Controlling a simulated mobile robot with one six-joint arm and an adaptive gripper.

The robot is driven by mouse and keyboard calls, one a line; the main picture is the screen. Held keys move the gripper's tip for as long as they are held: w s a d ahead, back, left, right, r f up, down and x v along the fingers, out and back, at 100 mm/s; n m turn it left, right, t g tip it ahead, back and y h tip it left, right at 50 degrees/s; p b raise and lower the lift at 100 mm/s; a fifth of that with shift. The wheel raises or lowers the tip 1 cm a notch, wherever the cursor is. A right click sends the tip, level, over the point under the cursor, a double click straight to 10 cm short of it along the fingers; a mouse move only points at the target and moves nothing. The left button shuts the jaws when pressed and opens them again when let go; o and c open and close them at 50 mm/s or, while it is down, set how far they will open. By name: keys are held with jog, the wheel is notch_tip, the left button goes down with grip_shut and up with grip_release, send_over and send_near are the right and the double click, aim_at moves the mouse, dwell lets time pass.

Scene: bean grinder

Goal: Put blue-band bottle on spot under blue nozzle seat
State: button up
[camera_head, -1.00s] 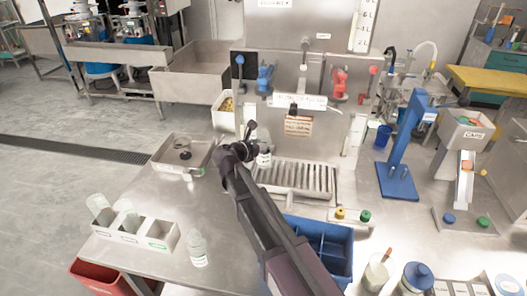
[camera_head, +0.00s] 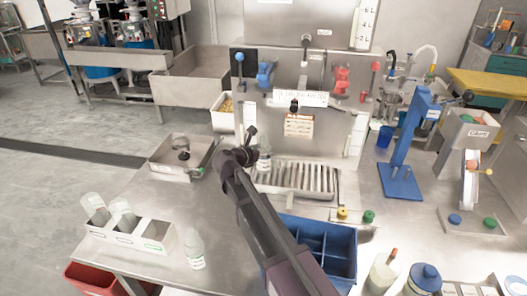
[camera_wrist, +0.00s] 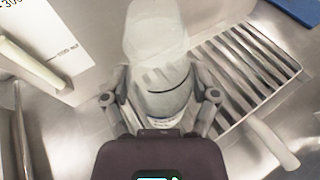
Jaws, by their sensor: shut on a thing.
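My gripper (camera_wrist: 163,98) is shut around a pale, translucent bottle (camera_wrist: 158,50), with one finger on each side of it. A label and a thin bluish edge show low on the bottle, near the gripper palm. In the head view the bottle (camera_head: 264,160) shows just right of my gripper (camera_head: 250,157), at the left end of the slotted drip grate (camera_head: 300,178). The blue nozzle seat (camera_head: 266,74) is on the steel back panel, above the bottle in the picture. I cannot tell whether the bottle's base touches the surface.
A red nozzle seat (camera_head: 342,80) is to the right. A blue divided crate (camera_head: 345,235) stands in front of the grate. Another bottle (camera_head: 194,248) stands beside a white rack (camera_head: 158,238) at front left. A metal tray (camera_head: 165,165) and a blue press stand (camera_head: 402,183) flank the area.

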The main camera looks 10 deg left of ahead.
jog(key=shift+f, duration=0.15)
jog(key=o, duration=0.7)
jog(key=shift+o, duration=0.2)
jog(key=shift+r, duration=0.2)
jog(key=p+v, duration=0.3)
jog(key=v, duration=0.9)
jog(key=shift+p, duration=0.3)
